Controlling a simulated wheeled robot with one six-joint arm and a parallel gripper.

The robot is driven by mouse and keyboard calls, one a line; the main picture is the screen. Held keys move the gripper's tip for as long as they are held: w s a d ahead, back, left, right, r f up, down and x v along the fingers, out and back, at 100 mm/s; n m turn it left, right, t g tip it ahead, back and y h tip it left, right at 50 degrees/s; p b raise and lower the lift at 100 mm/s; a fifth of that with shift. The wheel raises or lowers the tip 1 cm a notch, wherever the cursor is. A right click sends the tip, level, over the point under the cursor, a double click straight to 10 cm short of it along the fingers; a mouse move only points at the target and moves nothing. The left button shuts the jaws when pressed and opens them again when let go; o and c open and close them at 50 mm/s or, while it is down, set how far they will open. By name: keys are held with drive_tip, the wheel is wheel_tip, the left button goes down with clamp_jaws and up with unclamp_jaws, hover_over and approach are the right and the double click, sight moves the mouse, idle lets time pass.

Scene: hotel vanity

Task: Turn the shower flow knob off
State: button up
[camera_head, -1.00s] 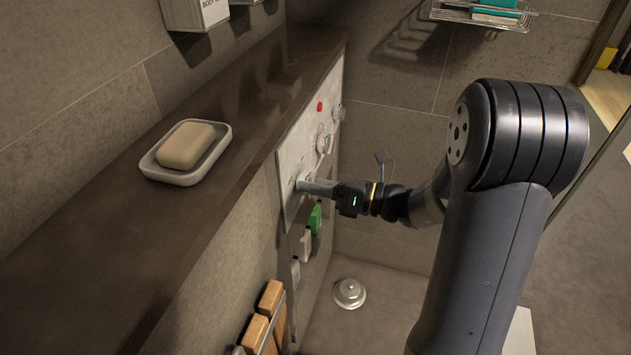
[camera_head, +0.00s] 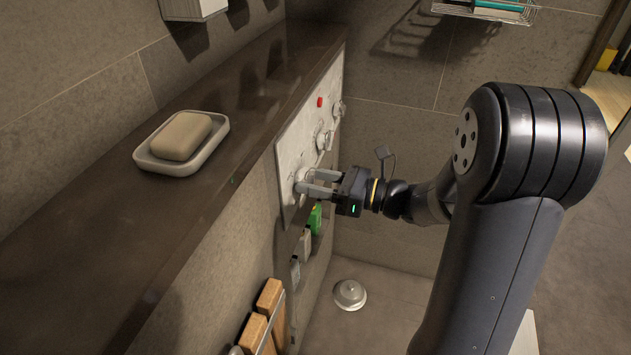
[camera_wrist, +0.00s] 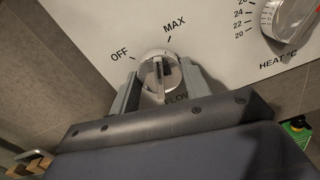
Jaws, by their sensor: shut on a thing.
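The shower flow knob (camera_wrist: 158,72) is a round metal dial with a raised bar across it, on a pale panel marked OFF, MAX and FLOW in the wrist view. Its bar runs nearly upright in the picture, with its top end near the gap between OFF and MAX. My gripper (camera_wrist: 158,88) has one finger on each side of the knob and is shut on it. In the head view my gripper (camera_head: 318,182) reaches left to the lowest knob on the panel (camera_head: 289,155). The fingers hide most of that knob there.
The heat knob (camera_wrist: 288,17) with a number scale is to the right on the same panel. A red button (camera_head: 320,102) is above. A soap dish (camera_head: 150,160) with soap sits on the ledge.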

drive_tip(key=shift+n+b, duration=5.35)
drive_tip(key=shift+n, duration=1.15)
drive_tip(key=shift+w+r, duration=0.1)
drive_tip(key=shift+r, duration=0.1)
drive_tip(key=o, duration=1)
drive_tip(key=shift+f, duration=0.1)
drive_tip(key=shift+d, duration=0.15)
drive_tip(key=p+v, duration=0.2)
drive_tip(key=v, duration=0.8)
drive_tip(key=shift+d, duration=0.3)
drive_tip(key=shift+a, duration=0.1)
